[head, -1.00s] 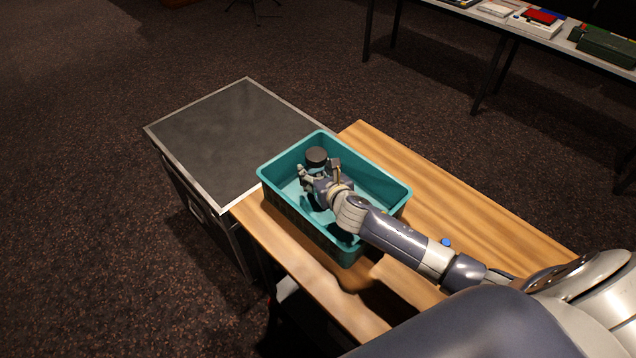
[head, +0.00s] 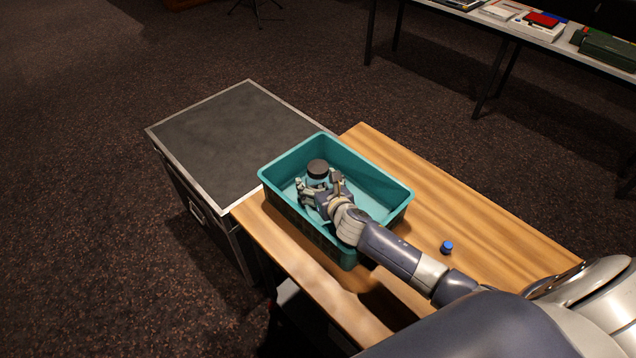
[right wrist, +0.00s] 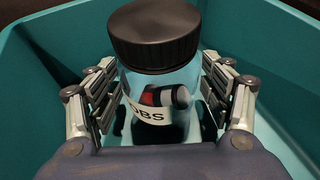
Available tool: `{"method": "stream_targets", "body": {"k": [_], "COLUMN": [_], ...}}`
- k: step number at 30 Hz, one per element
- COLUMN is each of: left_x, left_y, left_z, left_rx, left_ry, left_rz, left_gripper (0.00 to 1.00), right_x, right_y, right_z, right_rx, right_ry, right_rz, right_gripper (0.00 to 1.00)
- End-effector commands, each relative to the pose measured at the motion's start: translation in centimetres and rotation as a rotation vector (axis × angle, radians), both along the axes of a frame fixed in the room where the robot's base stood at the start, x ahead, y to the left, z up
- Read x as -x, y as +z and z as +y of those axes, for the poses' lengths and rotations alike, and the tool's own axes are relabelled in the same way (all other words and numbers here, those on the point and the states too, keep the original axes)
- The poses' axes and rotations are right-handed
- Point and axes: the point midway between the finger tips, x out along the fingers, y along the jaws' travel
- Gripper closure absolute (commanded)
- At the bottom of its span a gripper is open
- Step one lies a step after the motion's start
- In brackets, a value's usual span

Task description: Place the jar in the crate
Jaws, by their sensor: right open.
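The jar (right wrist: 160,85) is clear with a dark lid and a white label, and a red and dark item shows inside it. In the head view the jar (head: 318,170) stands upright inside the teal crate (head: 383,187). My right gripper (head: 318,186) is down in the crate. In the right wrist view its fingers (right wrist: 160,95) are open on either side of the jar, with a gap visible at least on the right. The jar's base is hidden, so its contact with the crate floor is not clear. My left gripper is not in view.
The crate sits on a wooden table (head: 500,220). A small blue-capped item (head: 447,247) stands on the table to the right of the crate. A dark flight case (head: 240,140) adjoins the table at the left. A long table with books (head: 535,25) is at the back right.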

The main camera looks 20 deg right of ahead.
Motion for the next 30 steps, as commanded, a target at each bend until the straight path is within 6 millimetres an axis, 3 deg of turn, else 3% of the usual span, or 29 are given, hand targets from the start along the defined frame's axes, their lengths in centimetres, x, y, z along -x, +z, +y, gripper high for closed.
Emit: {"method": "stream_targets", "body": {"k": [8,21,30], "left_x": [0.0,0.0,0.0], "left_y": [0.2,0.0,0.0], "left_z": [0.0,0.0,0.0], "left_rx": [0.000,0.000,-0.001], "left_ry": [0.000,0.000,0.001], "left_rz": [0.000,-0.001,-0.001], "left_gripper": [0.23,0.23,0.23], "right_x": [0.5,5.6,6.9], "right_y": [0.4,2.6,3.1], "right_z": [0.0,0.3,0.4], "right_rx": [0.001,0.002,0.001], "right_ry": [0.000,0.001,-0.001], "right_rz": [0.000,0.000,0.000], "right_gripper": [0.27,0.27,0.27]}}
